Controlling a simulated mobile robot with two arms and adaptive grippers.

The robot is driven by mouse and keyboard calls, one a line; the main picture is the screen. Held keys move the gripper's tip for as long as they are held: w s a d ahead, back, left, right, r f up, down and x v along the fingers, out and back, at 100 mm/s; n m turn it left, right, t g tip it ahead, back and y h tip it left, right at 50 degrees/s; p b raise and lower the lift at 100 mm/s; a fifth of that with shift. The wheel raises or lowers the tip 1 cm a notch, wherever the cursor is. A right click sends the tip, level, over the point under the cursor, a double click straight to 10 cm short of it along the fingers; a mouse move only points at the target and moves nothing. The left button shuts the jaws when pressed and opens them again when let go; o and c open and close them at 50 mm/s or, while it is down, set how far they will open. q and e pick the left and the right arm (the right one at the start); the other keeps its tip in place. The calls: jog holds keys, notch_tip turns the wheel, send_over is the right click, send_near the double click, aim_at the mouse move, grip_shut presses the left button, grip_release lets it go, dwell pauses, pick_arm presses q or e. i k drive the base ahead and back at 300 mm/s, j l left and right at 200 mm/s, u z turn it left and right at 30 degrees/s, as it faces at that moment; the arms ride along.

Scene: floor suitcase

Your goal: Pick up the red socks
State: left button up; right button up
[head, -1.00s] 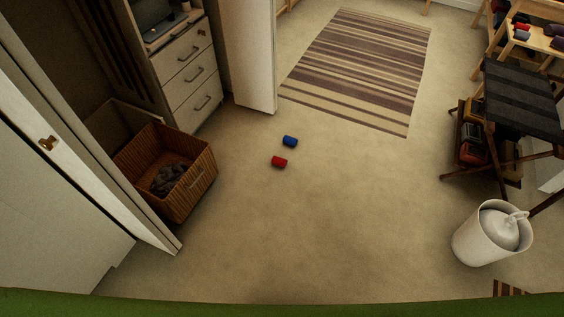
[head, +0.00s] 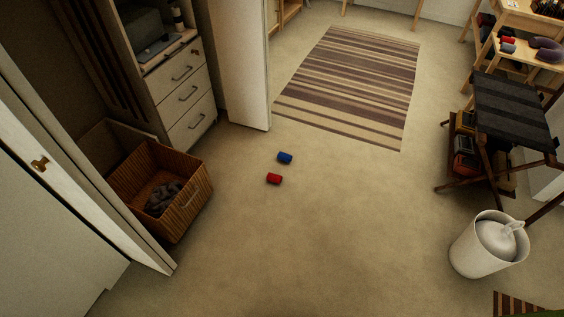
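A small red rolled bundle, the red socks (head: 274,178), lies on the beige carpet near the middle of the head view. A similar blue bundle (head: 285,158) lies just behind it and slightly to the right, with a small gap between them. Another small red item (head: 507,40) sits on a wooden shelf at the upper right; I cannot tell what it is. Neither of my grippers shows in the head view.
A wicker basket (head: 196,206) with dark cloth stands at the left by an open door (head: 75,170). A drawer unit (head: 185,95) stands behind it. A striped rug (head: 350,85) lies beyond. A luggage rack (head: 515,108) and white bin (head: 478,255) stand right. The carpet around the socks is clear.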

aim_at(273, 177)
jog(key=i+l+z, duration=0.3)
jog(key=i, duration=0.45)
jog(key=i+l+z, duration=0.3)
jog(key=i, duration=0.5)
jog(key=i+l+z, duration=0.1)
jog(key=i+z, duration=0.2)
jog(key=i, duration=0.45)
jog(key=i+u, duration=0.5)
jog(key=i+l+u, duration=0.15)
jog(key=i+u, duration=0.15)
jog(key=u, duration=0.2)
jog(key=i+l+u, duration=0.25)
jog(key=u, duration=0.25)
jog(key=i+l, duration=0.05)
jog(key=i, duration=0.05)
